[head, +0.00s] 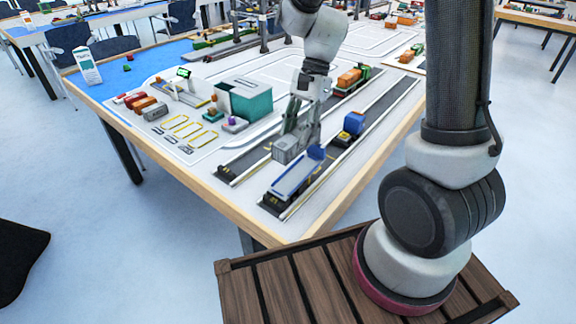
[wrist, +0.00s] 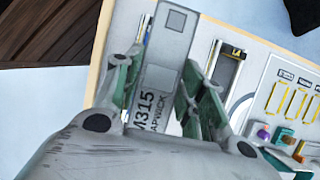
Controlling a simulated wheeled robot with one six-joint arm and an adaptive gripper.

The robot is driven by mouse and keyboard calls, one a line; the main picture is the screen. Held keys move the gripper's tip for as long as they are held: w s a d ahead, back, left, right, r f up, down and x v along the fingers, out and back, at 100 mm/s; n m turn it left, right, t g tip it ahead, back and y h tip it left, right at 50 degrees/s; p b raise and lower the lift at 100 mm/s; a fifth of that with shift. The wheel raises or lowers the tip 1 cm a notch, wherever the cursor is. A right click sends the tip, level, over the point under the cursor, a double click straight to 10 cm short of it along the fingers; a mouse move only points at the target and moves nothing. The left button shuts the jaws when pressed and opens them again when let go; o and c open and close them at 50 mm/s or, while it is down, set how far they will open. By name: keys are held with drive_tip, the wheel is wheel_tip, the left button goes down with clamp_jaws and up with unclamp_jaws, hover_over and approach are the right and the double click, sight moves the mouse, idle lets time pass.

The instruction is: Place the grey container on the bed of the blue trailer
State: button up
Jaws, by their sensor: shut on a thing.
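The grey container (head: 287,151) is held in my gripper (head: 296,134) over the near road strip. In the wrist view its grey top (wrist: 168,55), with dark lettering that includes "M315", lies between my green finger pads (wrist: 160,82). The blue trailer (head: 297,177) stands on the near road, with a pale bed and blue rim. I cannot tell whether the container touches the trailer.
A teal open box (head: 245,100) and several small coloured containers (head: 140,103) are to the left. The table's wooden edge (head: 205,205) is close in front.

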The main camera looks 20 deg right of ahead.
wheel_tip(320, 180, down, 9)
drive_tip(key=shift+f, duration=0.1)
drive_tip(key=o, duration=1.1)
drive_tip(key=v, duration=1.1)
drive_tip(key=shift+v, duration=0.75)
drive_tip(key=s+d+r+n+t+h, duration=0.2)
drive_tip(key=s+d+r+n+t, duration=0.1)
drive_tip(key=s+d+r+n, duration=0.2)
drive_tip(key=s+d+r+n+t+h, duration=0.1)
drive_tip(key=s+d+r+n+t, duration=0.3)
drive_tip(key=s+r, duration=0.5)
drive_tip(key=s+d+n, duration=0.2)
drive_tip(key=s, duration=0.2)
drive_tip(key=shift+h, duration=0.4)
drive_tip(key=shift+w, duration=0.1)
